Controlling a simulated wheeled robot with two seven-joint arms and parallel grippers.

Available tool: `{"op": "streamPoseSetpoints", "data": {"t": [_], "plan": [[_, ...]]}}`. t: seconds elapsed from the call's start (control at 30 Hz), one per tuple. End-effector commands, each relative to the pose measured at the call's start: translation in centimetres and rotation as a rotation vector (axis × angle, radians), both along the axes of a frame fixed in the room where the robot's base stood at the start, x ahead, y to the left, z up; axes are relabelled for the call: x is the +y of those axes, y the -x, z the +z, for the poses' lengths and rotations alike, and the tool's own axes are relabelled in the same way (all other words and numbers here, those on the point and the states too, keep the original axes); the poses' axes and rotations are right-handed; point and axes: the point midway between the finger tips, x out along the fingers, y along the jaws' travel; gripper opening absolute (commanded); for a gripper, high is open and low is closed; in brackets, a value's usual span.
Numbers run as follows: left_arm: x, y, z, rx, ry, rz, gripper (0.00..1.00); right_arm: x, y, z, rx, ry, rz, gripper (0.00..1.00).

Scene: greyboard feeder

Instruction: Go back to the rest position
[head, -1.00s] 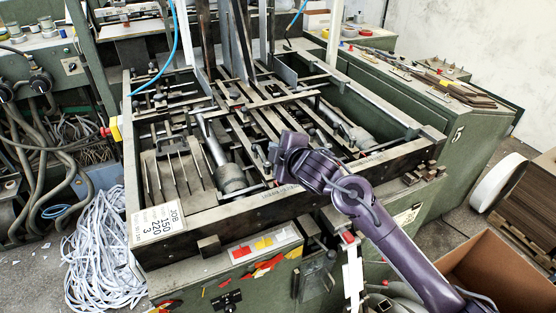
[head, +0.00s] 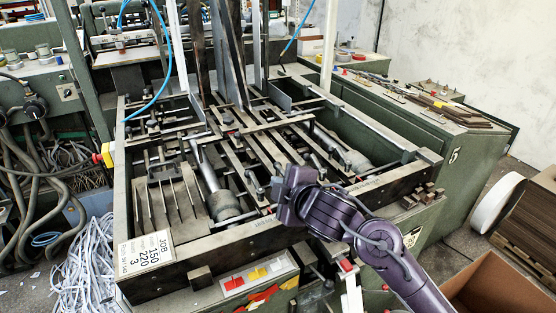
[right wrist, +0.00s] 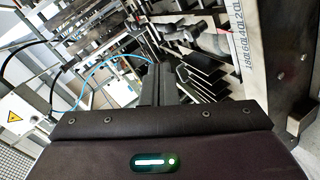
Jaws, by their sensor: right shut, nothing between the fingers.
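My right arm comes in from the lower right in the head view, purple and bent. Its gripper (head: 284,211) is over the front part of the green feeder machine (head: 213,252), near its front rail. Its fingertips are hard to make out there. In the right wrist view my right gripper (right wrist: 161,84) shows dark fingers together with nothing between them. The feeder's metal bars show beyond them. My left gripper is in neither view.
The feeder's open frame holds rails, rods and upright metal guides. A JOB label (head: 145,254) is at its front left corner. Shredded paper strips (head: 85,270) lie at the left. A cardboard box (head: 495,287) stands at the lower right. A green cabinet (head: 455,170) is at the right.

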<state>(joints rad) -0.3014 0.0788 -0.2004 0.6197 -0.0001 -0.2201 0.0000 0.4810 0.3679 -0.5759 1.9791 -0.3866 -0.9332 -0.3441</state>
Motion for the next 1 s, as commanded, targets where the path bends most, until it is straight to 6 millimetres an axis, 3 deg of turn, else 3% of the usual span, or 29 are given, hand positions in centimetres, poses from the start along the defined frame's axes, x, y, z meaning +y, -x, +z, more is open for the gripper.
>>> {"op": "streamPoseSetpoints", "data": {"t": [0.17,0.27,0.5,0.6,0.8,1.0], "plan": [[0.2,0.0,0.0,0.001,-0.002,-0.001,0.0,-0.5,0.9,-1.2,0.047,-0.038,-0.037,0.0],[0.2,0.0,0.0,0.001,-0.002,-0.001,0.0,-1.9,2.6,-3.5,0.148,-0.116,-0.127,0.0],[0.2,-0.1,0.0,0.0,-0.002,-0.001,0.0,-8.7,10.4,-11.3,0.517,-0.354,-0.511,0.0],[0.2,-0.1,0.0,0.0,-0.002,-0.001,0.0,-11.3,13.8,-13.7,0.64,-0.414,-0.657,0.0],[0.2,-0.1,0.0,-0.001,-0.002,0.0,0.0,-14.7,19.3,-16.7,0.81,-0.481,-0.875,0.0],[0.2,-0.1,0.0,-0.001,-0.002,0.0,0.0,-17.3,24.2,-18.5,0.933,-0.519,-1.053,0.0]]}}
